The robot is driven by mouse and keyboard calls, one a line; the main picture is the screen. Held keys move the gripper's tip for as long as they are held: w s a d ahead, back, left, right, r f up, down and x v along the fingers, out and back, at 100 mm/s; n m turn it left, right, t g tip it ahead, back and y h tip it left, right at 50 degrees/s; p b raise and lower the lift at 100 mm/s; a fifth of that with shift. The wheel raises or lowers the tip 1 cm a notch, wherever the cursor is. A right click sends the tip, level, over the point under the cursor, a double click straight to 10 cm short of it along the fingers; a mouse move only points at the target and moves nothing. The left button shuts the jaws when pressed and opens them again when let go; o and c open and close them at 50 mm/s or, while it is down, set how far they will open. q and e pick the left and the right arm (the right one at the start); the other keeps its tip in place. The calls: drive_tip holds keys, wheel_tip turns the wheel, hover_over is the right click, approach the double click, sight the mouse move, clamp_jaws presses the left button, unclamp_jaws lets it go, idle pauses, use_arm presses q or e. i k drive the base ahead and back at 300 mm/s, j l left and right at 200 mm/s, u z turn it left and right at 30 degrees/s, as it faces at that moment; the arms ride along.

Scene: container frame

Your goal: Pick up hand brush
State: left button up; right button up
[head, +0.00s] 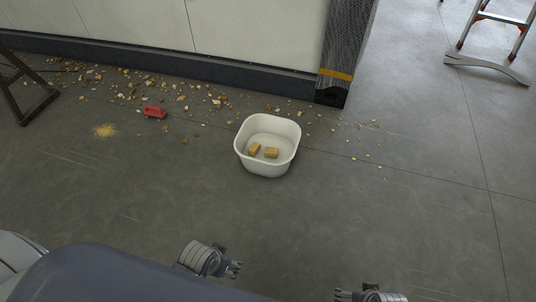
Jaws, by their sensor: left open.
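A small red object (154,112) lies on the floor at the upper left, among scattered debris. It may be the hand brush, but it is too small to tell for sure. My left gripper (235,269) is at the bottom centre, open and empty, well apart from the red object. My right gripper (341,295) is at the bottom edge, partly cut off, and its finger opening is not clear.
A white tub (240,152) with two tan blocks (271,152) stands mid-floor. Debris (216,102) lies along the wall (265,45). A dark frame (20,100) is far left; a ladder (495,18) is upper right. The near floor is clear.

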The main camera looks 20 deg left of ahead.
sight(154, 112)
drive_tip(key=u, duration=1.45)
